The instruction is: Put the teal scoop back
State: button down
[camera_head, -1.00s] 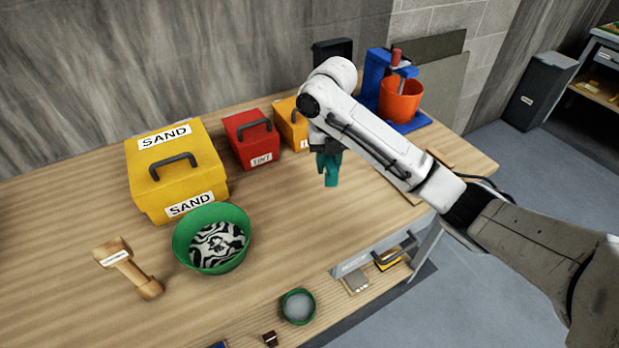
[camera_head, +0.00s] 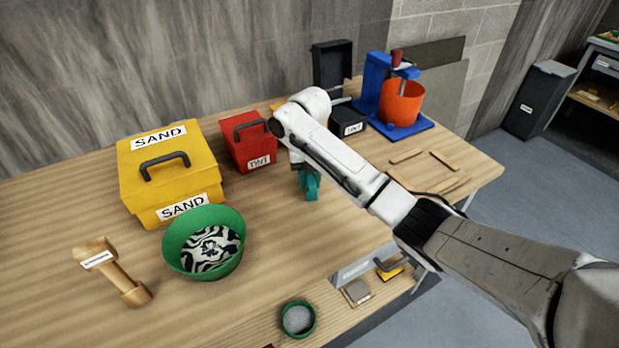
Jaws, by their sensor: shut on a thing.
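The teal scoop (camera_head: 310,184) hangs below my gripper (camera_head: 304,163), over the middle of the table, in front of the red TINT box (camera_head: 247,145). My gripper is shut on it. My arm and wrist hide the fingers and the upper part of the scoop. Whether the scoop touches the tabletop cannot be told.
A yellow SAND box (camera_head: 165,178) stands at the left, with a green bowl (camera_head: 229,262) and a wooden dumbbell-shaped tool (camera_head: 112,270) before it. A black TINT box (camera_head: 347,120) and an orange bucket (camera_head: 401,104) on a blue stand are behind my arm.

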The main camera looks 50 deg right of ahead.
jog(key=c, duration=0.8)
grip_release()
jog(key=shift+c, duration=0.2)
notch_tip(320, 180, up, 12)
jog(key=p, duration=0.2)
jog(key=shift+w+d+p, duration=0.1)
jog(key=shift+p, duration=0.3)
